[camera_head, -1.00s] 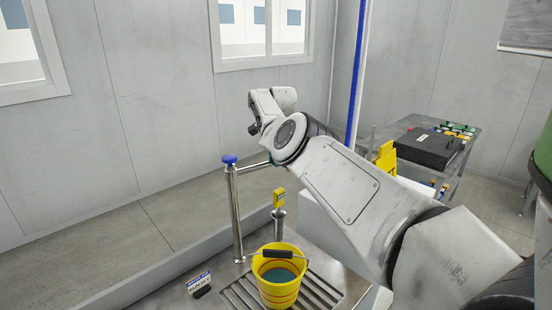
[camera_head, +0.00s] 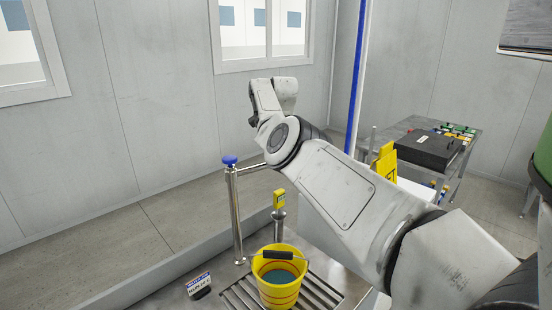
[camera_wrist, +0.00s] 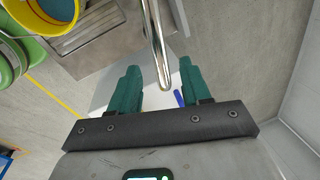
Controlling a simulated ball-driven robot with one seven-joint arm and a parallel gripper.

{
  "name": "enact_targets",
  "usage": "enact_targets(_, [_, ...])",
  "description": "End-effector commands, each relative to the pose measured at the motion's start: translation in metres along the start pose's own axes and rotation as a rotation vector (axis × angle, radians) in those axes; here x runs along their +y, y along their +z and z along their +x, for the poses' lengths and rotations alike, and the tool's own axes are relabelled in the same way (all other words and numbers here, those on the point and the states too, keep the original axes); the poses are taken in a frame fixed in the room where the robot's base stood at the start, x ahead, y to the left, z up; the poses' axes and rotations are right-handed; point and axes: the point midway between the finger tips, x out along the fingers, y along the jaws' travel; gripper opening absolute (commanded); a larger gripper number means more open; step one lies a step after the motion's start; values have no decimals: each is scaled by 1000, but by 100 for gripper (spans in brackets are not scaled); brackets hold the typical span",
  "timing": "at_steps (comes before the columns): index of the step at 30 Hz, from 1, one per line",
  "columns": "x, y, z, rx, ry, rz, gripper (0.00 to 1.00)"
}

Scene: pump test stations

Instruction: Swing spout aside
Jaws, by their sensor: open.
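The spout (camera_head: 250,167) is a thin metal tube running right from the top of an upright metal post (camera_head: 236,215) with a blue knob (camera_head: 230,160); its far end is hidden behind my arm. In the wrist view the shiny spout (camera_wrist: 156,45) comes down from the top edge, and its rounded end lies between the two green fingers of my gripper (camera_wrist: 160,68). The fingers are open, with a gap visible on either side of the tube. Whether either finger touches it I cannot tell. My gripper is hidden in the head view.
A yellow bucket (camera_head: 280,294) with bluish liquid stands on the slatted drain (camera_head: 322,291) beneath. A yellow-headed device (camera_head: 279,200) on a short post stands behind the bucket. A small label block (camera_head: 199,283) sits left. A side table (camera_head: 466,143) with a dark case is at right.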

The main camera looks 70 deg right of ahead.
Motion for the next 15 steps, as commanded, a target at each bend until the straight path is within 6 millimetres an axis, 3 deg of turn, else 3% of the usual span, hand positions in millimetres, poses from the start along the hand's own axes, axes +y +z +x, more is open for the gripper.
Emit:
enact_targets(9, [-1,0,-59,2,-4,-1,47])
enact_targets(15, [-1,0,-75,1,-2,-1,47])
